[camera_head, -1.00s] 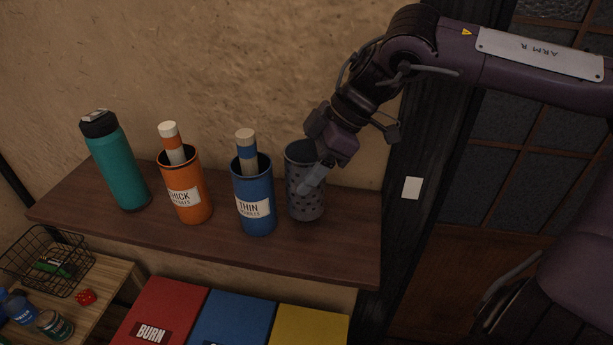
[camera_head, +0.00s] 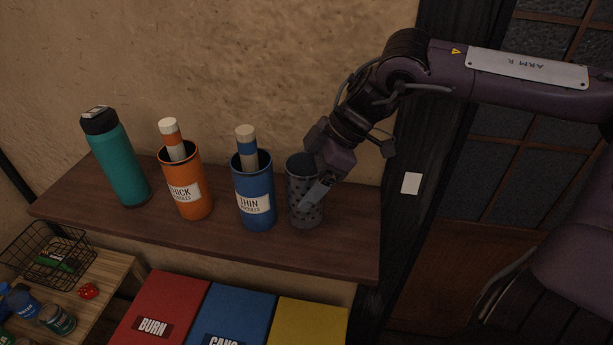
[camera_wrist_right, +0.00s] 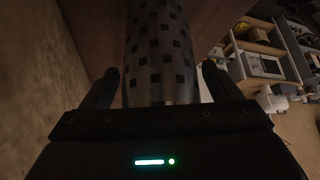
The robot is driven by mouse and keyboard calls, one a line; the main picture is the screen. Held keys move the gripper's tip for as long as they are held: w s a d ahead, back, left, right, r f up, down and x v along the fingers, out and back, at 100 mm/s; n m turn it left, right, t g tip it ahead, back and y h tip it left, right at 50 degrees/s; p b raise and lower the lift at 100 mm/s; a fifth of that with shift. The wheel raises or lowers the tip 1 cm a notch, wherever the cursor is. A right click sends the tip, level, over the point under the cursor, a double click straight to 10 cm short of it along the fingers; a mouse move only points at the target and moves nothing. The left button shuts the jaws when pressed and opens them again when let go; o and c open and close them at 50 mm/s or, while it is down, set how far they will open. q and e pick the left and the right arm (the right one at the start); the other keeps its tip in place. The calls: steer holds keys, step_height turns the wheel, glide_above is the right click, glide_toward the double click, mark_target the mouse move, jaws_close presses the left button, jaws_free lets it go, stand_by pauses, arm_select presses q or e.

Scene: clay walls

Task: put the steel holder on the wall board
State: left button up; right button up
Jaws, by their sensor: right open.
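The steel holder (camera_head: 303,180) is a grey perforated cup standing upright on the brown wall board (camera_head: 345,235), at the right of the row. In the right wrist view the holder (camera_wrist_right: 160,50) stands between the two fingers. My right gripper (camera_head: 318,192) is open at the holder, with one finger showing in front of its lower side in the head view. In the wrist view the gripper (camera_wrist_right: 160,90) has a finger on each side of the holder; whether they touch it I cannot tell. My left gripper is not in view.
A blue THIN cup (camera_head: 254,200) stands close left of the holder, then an orange THICK cup (camera_head: 186,190) and a teal bottle (camera_head: 120,165). Red (camera_head: 160,305), blue (camera_head: 235,315) and yellow (camera_head: 308,325) bins stand below. The board's right end is clear.

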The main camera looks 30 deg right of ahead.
steer(key=shift+r, duration=0.1)
steer(key=b+v, duration=0.2)
steer(key=v, duration=1)
steer(key=shift+b, duration=0.3)
